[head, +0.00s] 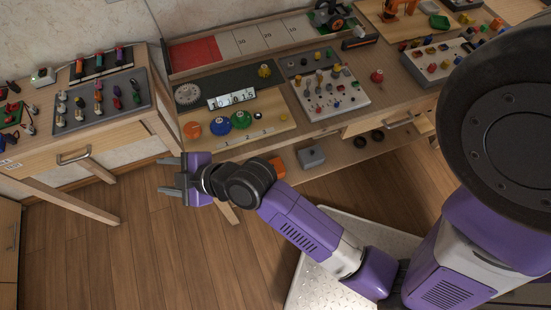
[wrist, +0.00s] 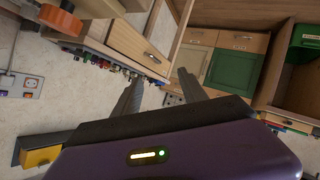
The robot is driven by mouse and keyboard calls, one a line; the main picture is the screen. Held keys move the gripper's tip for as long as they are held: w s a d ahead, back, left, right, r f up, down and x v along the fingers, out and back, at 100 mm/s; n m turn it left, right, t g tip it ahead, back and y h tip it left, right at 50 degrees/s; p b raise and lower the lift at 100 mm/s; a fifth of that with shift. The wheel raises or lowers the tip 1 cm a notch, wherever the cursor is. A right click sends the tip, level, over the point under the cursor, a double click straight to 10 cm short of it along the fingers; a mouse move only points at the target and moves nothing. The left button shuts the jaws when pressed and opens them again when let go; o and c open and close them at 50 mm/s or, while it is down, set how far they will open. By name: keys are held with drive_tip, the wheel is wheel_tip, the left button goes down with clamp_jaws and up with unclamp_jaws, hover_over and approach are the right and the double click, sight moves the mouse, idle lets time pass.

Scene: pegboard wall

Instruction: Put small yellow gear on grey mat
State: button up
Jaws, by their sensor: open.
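A small yellow gear-like piece (head: 264,71) stands at the back of the wooden workbench, right of a white numbered strip. A smaller yellow piece (head: 257,116) sits on the board in front of it; I cannot tell its shape. A grey mat-like panel (head: 143,90) lies on the left table with several coloured pieces on it. A grey panel also lies at the back of the workbench, so which one is the mat is unclear. My gripper (head: 165,176) is open and empty, in front of the gap between the two tables. Its fingers also show in the wrist view (wrist: 160,90).
A grey box (head: 312,157) sits on the lower shelf. The floor (head: 150,250) below my gripper is clear.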

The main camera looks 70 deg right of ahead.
drive_tip(key=s+a+r+m+h, duration=0.15)
drive_tip(key=s+m, duration=0.45)
drive_tip(key=s, duration=1.3)
drive_tip(key=s+d+r+m+t, duration=0.1)
drive_tip(key=s+d+r+t, duration=0.1)
drive_tip(key=s+r, duration=0.6)
drive_tip(key=shift+s+d+m+y, duration=0.35)
drive_tip(key=shift+s+d, duration=0.45)
drive_tip(key=shift+s, duration=0.35)
